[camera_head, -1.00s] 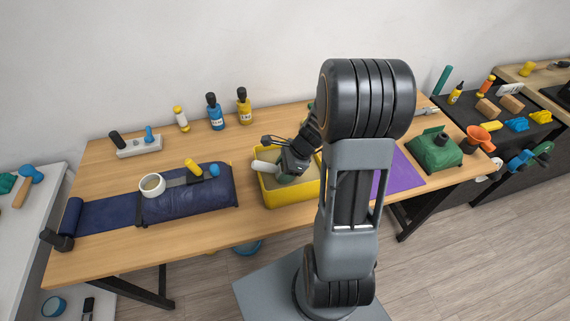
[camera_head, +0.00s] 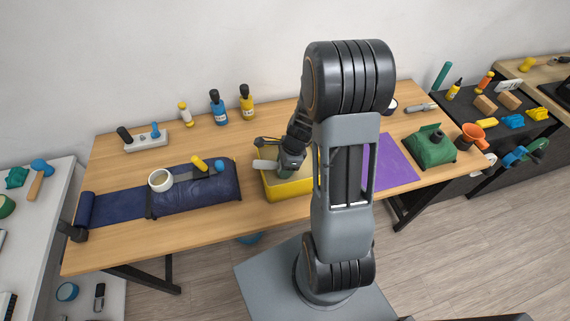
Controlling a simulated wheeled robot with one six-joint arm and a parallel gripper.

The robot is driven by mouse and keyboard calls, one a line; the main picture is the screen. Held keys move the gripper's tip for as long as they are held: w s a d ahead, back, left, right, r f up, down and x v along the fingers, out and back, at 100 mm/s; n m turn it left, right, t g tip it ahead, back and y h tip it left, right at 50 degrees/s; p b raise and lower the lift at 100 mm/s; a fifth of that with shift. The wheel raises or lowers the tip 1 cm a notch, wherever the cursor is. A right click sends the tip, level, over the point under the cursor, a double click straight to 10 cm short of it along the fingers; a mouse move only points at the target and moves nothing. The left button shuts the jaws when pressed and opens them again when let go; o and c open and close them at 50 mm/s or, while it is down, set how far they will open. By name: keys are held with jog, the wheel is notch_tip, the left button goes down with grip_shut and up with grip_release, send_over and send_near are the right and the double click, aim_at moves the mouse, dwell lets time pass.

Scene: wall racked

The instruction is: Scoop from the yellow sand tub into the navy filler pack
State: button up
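The yellow sand tub (camera_head: 290,189) stands at the middle of the table, partly hidden by my arm; its sand is mostly covered. My gripper (camera_head: 291,163) is over the tub. A pale rounded handle (camera_head: 265,165), seemingly of a scoop, sticks out to the left of my gripper above the tub's rim. The gripper appears shut on it, though its fingertips are hard to make out; the scoop's bowl is hidden. The navy filler pack (camera_head: 218,193) lies left of the tub, with a flat part stretching left. A white cup-like opening (camera_head: 160,180) sits upright on it.
Yellow (camera_head: 200,163) and blue (camera_head: 219,166) knobs stick up at the pack's back edge. Several bottles (camera_head: 220,112) and a pale block (camera_head: 147,140) stand at the back. A purple mat (camera_head: 390,163) and green container (camera_head: 431,148) are at right. The table between pack and bottles is clear.

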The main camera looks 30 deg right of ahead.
notch_tip(320, 180, up, 2)
jog(key=shift+r+p, duration=0.15)
jog(key=shift+p, duration=0.8)
notch_tip(320, 180, up, 10)
jog(key=g+h, duration=0.1)
jog(key=h, duration=0.2)
jog(key=shift+r, duration=0.1)
dwell(0.9)
jog(key=o, duration=0.4)
jog(key=c, duration=0.3)
jog(key=shift+c, duration=0.2)
